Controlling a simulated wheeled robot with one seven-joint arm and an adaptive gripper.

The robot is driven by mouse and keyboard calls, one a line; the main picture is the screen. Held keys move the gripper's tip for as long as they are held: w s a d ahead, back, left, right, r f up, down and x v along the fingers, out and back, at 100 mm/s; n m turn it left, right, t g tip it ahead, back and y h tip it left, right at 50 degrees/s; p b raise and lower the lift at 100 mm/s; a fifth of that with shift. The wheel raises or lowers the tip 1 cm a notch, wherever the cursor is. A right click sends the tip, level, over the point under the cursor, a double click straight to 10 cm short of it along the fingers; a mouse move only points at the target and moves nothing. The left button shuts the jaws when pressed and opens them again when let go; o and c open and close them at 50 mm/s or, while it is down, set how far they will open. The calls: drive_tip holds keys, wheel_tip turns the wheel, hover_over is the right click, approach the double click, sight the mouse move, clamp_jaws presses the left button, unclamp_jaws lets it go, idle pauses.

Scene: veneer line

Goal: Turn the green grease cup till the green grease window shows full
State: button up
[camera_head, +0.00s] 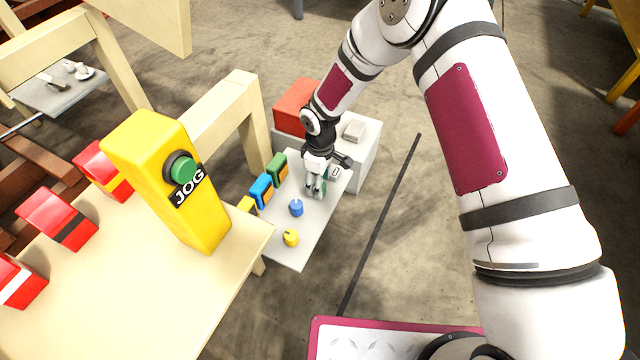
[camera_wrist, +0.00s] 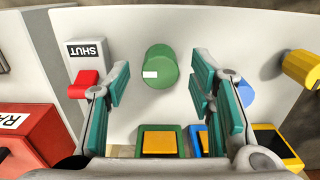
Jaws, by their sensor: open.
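The green grease cup (camera_wrist: 161,66) is a round knob with a white mark on its left side, standing on the pale panel. In the wrist view my gripper (camera_wrist: 161,78) is open, with one teal finger to each side of the cup and gaps between. In the head view my gripper (camera_head: 315,190) points down over the panel and mostly hides the cup. The green grease window (camera_wrist: 137,142) is a green-framed box with an orange face, below the cup in the wrist view. It also shows in the head view (camera_head: 277,168). I cannot read its level there.
A blue cup (camera_head: 296,209) and a yellow cup (camera_head: 291,238) stand on the same panel (camera_head: 308,236), with blue (camera_head: 261,189) and yellow (camera_head: 246,205) windows alongside. A red lever (camera_wrist: 84,86) under a SHUT label is left of the green cup. A yellow JOG post (camera_head: 165,180) stands nearer.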

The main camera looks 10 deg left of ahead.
wheel_tip(320, 180, up, 10)
drive_tip(key=shift+r, duration=0.15)
idle(0.6)
